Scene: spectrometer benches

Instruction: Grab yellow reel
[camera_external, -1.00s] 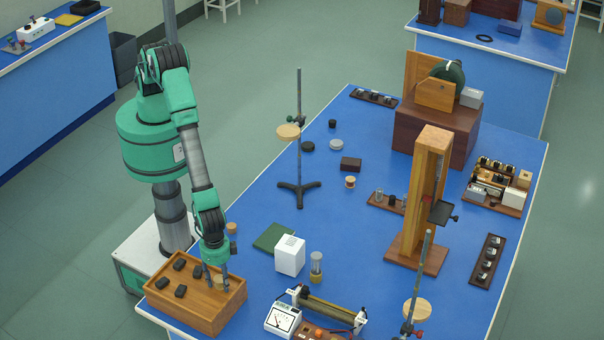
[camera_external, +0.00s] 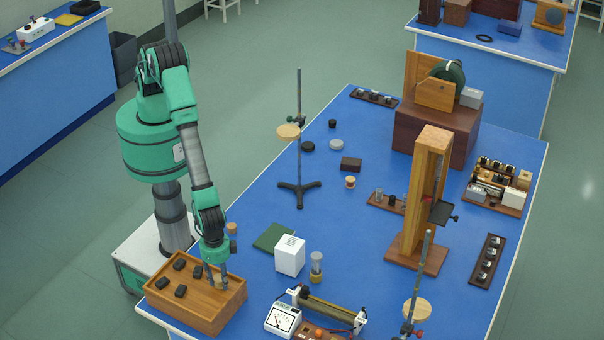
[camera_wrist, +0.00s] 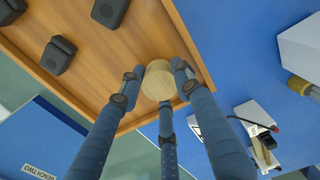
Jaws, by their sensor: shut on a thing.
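The yellow reel (camera_wrist: 159,80) shows in the wrist view as a pale yellow-tan round top between my fingers. It is over or inside the wooden box (camera_external: 205,312) at the near left of the bench. My gripper (camera_external: 217,279) reaches down into the right part of that box. In the wrist view my gripper (camera_wrist: 157,84) has its dark blue fingers closed in around the reel, so it is shut on it. In the external view my fingers hide most of the reel. I cannot tell whether the reel touches the box floor.
Several black blocks (camera_external: 181,291) sit in the left part of the box. A white cube (camera_external: 290,255), a green mat (camera_external: 272,237) and a glass cylinder (camera_external: 316,267) stand to the right. A stand (camera_external: 299,187) rises behind. A meter (camera_external: 283,320) is at the front.

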